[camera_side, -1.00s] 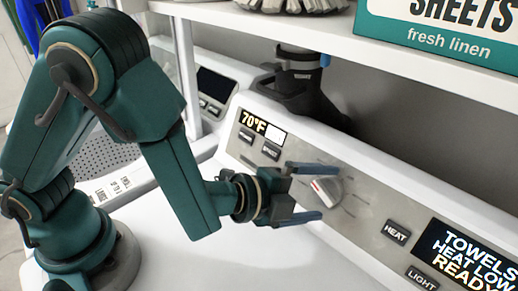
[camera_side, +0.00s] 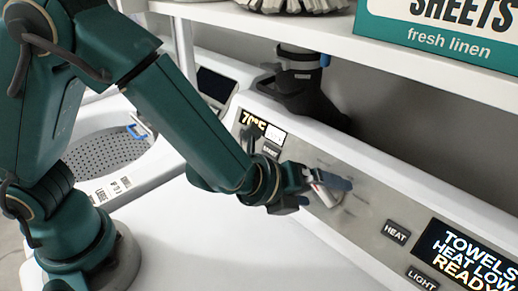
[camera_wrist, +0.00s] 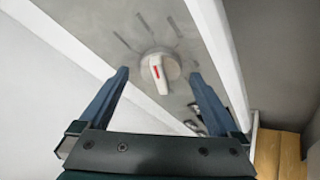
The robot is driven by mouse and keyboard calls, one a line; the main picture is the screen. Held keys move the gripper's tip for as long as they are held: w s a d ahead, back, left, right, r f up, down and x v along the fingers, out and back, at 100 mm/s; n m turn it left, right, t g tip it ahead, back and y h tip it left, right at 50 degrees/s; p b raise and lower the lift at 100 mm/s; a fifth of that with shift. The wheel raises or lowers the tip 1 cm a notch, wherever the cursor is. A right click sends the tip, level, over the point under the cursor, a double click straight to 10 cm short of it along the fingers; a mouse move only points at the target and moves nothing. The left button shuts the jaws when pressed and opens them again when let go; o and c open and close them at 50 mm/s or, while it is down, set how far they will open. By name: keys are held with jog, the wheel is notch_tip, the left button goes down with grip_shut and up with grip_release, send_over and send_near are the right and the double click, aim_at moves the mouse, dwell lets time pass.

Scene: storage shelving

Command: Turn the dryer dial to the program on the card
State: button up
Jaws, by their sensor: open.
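The dryer dial (camera_wrist: 160,72) is a white knob with a red mark on its pointer, set in the grey control panel (camera_wrist: 105,22) with dark tick marks around part of it. In the side view the dial (camera_side: 326,193) is partly hidden by my gripper (camera_side: 328,182). In the wrist view my gripper (camera_wrist: 157,75) is open, with one blue finger on each side of the dial and a visible gap to each. I cannot tell whether the fingertips reach the depth of the dial. The display (camera_side: 462,256) reads TOWELS, HEAT LOW, READY.
HEAT (camera_side: 396,232) and LIGHT (camera_side: 422,278) buttons sit right of the dial. A small temperature display (camera_side: 252,122) is at the panel's left, partly covered. A shelf (camera_side: 400,62) with a dryer-sheets box (camera_side: 440,30) overhangs the panel. The white top (camera_side: 240,245) in front is clear.

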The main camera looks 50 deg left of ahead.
aim_at(322, 193)
jog(key=shift+d+r+m+g+y, duration=0.1)
jog(key=shift+m+g+y, duration=0.2)
jog(key=shift+m, duration=0.8)
jog(key=shift+d+m+g+y, duration=0.1)
jog(key=shift+m+y, duration=0.3)
jog(key=shift+m, duration=0.7)
jog(key=v, duration=0.5)
jog(key=s+a+r+n+g+y, duration=0.1)
jog(key=s+a+r+n+y, duration=0.1)
jog(key=a+n, duration=0.55)
jog(key=s+a+r+n+g+y, duration=0.1)
jog(key=s+a+r+n+y, duration=0.15)
jog(key=a+n, duration=0.5)
jog(key=s+r+n+g+h, duration=0.1)
jog(key=s+n+g+h, duration=0.15)
jog(key=s+n, duration=1.1)
jog(key=w+d+r+m+g+h, duration=0.1)
jog(key=w+d+r+m+h, duration=0.15)
jog(key=d+r, duration=0.2)
jog(key=w+d+r+m+h, duration=0.1)
jog(key=w+d+r+m, duration=0.2)
jog(key=r, duration=0.3)
jog(key=s+d+r+m+g+h, duration=0.1)
jog(key=s+d+r+m+g, duration=0.1)
jog(key=d+m, duration=0.6)
jog(key=d+r+g, duration=0.1)
jog(key=d+r, duration=0.1)
jog(key=d, duration=0.2)
jog(key=shift+s+d, duration=0.15)
jog(key=shift+d, duration=0.1)
